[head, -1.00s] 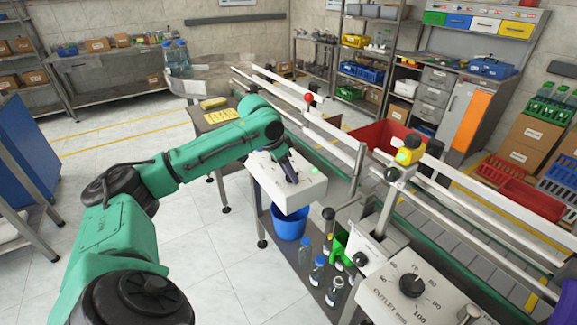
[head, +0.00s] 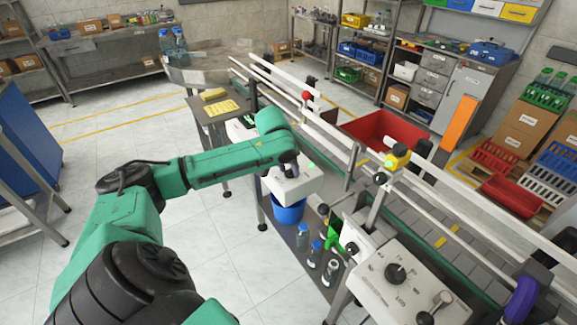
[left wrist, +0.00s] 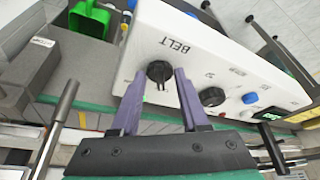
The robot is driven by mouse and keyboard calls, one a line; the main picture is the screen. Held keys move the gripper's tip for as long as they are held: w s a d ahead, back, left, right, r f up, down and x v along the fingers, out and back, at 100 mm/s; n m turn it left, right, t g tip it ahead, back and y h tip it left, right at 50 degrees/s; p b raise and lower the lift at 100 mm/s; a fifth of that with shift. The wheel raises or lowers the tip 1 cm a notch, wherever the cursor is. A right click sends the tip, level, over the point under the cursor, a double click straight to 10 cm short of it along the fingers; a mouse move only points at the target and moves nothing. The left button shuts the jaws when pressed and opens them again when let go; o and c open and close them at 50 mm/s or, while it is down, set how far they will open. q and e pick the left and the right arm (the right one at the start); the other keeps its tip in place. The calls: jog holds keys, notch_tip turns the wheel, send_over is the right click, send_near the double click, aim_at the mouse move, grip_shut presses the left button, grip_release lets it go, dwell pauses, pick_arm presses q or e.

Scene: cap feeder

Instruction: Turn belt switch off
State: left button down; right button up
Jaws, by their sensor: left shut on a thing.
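The belt switch is a black round knob (left wrist: 160,71) on a white panel box (left wrist: 212,62) marked BELT. My left gripper (left wrist: 163,68) has its two purple fingers around this knob and is shut on it. In the head view the white panel box (head: 298,187) stands beside the conveyor, and my left gripper (head: 289,164) reaches down onto it. My wrist hides the knob and part of the box there. A purple finger, apparently of my right gripper (head: 521,300), shows at the lower right edge; its opening cannot be made out.
A second control box with a black OUTLET knob (head: 396,273) stands at the lower right. A lever with a yellow head (head: 397,157) rises by the conveyor rails. A blue bucket (head: 288,214) and several bottles (head: 316,252) sit below the panel. The floor at left is clear.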

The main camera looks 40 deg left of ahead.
pick_arm(q)
jog(key=shift+r, duration=0.1)
jog(key=shift+c, duration=2.1)
grip_release()
jog(key=b+v, duration=0.1)
jog(key=v, duration=1.3)
jog(key=shift+s+r+b, duration=0.2)
jog(key=shift+s+b, duration=0.05)
jog(key=shift+b, duration=0.15)
